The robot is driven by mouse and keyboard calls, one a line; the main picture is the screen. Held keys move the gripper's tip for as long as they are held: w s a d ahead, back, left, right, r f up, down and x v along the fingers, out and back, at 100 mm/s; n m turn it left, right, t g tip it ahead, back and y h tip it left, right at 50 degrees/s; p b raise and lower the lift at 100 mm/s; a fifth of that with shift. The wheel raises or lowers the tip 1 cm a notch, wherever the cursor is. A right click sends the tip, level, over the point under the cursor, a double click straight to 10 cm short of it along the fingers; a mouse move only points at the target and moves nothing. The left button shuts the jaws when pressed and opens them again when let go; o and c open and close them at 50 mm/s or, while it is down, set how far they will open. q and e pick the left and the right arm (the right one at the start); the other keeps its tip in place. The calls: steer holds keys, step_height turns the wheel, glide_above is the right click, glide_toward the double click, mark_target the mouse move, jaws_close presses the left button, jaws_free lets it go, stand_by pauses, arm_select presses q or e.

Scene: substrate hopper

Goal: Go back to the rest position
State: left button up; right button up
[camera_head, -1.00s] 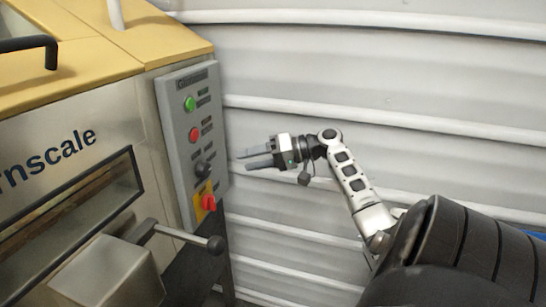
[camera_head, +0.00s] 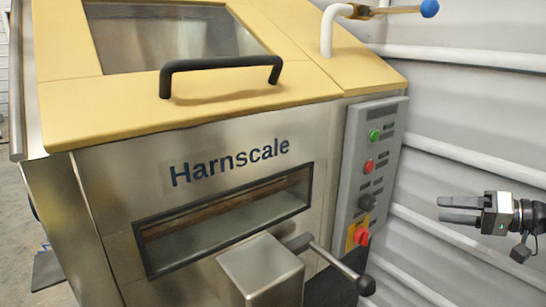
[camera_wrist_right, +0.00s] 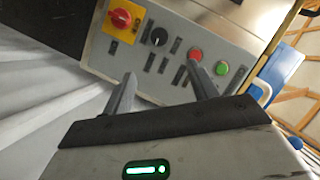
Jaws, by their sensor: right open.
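My right gripper (camera_head: 458,210) is at the right edge of the head view, with its fingers pointing left at the control panel (camera_head: 352,225). It is open and empty, and a gap separates it from the panel. In the right wrist view the two fingers (camera_wrist_right: 162,92) stand apart with nothing between them. Beyond them show the panel's red-on-yellow switch (camera_wrist_right: 121,19), black knob (camera_wrist_right: 158,37), red button (camera_wrist_right: 195,54) and green button (camera_wrist_right: 221,68). My left gripper is in neither view.
The steel Harnscale hopper (camera_head: 120,200) fills the left and middle, with a yellow lid (camera_head: 120,115), a black handle (camera_head: 220,65) and a window (camera_head: 225,220). A lever with a black ball (camera_head: 366,285) sticks out in front. A ribbed wall (camera_head: 460,110) stands behind my right arm.

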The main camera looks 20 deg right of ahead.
steer(key=s+a+f+n+g+h+p, duration=0.1)
steer(key=s+a+f+g+h+p, duration=0.15)
steer(key=a+f, duration=0.8)
steer(key=s+a+f+n+g+h+p, duration=0.1)
steer(key=s+a+f+g+h, duration=0.15)
steer(key=a+f, duration=0.85)
arm_select(q)
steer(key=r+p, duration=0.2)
steer(key=p, duration=0.1)
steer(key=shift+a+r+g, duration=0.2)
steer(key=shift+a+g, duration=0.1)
arm_select(e)
steer(key=s+a+r+n+t, duration=0.1)
steer(key=s+a+r+n, duration=0.1)
steer(key=a, duration=0.7)
steer(key=s+a+r+n+t, duration=0.2)
steer(key=s+a, duration=0.1)
steer(key=a, duration=0.7)
steer(key=shift+s+a, duration=0.25)
steer(key=shift+a, duration=0.05)
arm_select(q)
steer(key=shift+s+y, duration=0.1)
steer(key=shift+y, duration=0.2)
